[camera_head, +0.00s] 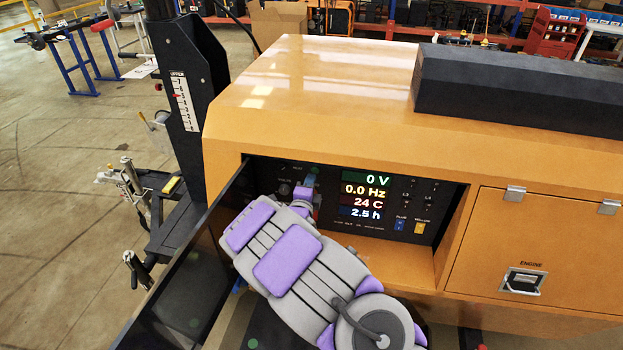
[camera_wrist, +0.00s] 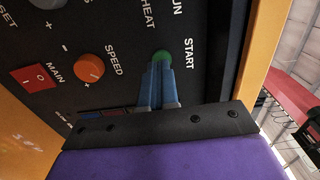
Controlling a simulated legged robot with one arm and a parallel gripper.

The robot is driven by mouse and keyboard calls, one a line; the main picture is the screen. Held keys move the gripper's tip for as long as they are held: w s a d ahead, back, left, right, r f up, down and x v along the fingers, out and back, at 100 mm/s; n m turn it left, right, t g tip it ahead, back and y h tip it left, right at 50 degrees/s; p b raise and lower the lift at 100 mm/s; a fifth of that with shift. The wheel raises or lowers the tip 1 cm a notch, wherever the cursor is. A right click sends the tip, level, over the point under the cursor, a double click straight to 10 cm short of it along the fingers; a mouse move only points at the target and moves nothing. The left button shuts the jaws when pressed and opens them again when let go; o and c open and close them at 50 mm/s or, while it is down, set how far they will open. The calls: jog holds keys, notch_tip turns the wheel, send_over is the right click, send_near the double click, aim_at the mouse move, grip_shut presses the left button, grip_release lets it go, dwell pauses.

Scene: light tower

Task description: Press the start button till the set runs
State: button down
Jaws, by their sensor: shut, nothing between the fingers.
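The green start button (camera_wrist: 161,56) is on the black panel under the word START in the wrist view. My gripper (camera_wrist: 158,68) is shut and empty, with its blue fingertips right at the button and covering its lower part. I cannot tell whether they touch or press it. In the head view my gripper (camera_head: 309,182) reaches into the left part of the control panel (camera_head: 437,192), and my arm hides the button area. The display (camera_head: 366,194) reads 0 V, 0.0 Hz, 24 C and 2.5 h.
An orange speed knob (camera_wrist: 89,67) and a red main switch (camera_wrist: 40,76) sit beside the button. The open dark panel door (camera_head: 190,280) stands close to my arm's left. The orange housing (camera_head: 310,85) surrounds the recess, with a latched engine door (camera_head: 545,240) at right.

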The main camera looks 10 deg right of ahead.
aim_at(315, 169)
jog(key=shift+d+x, duration=0.25)
jog(key=shift+x, duration=1)
jog(key=shift+s, duration=0.1)
jog(key=shift+a, duration=0.2)
jog(key=shift+w+d+f+b, duration=0.1)
jog(key=shift+w+d+b, duration=0.1)
jog(key=shift+w+b, duration=0.15)
jog(key=shift+w, duration=0.1)
jog(key=shift+r, duration=0.35)
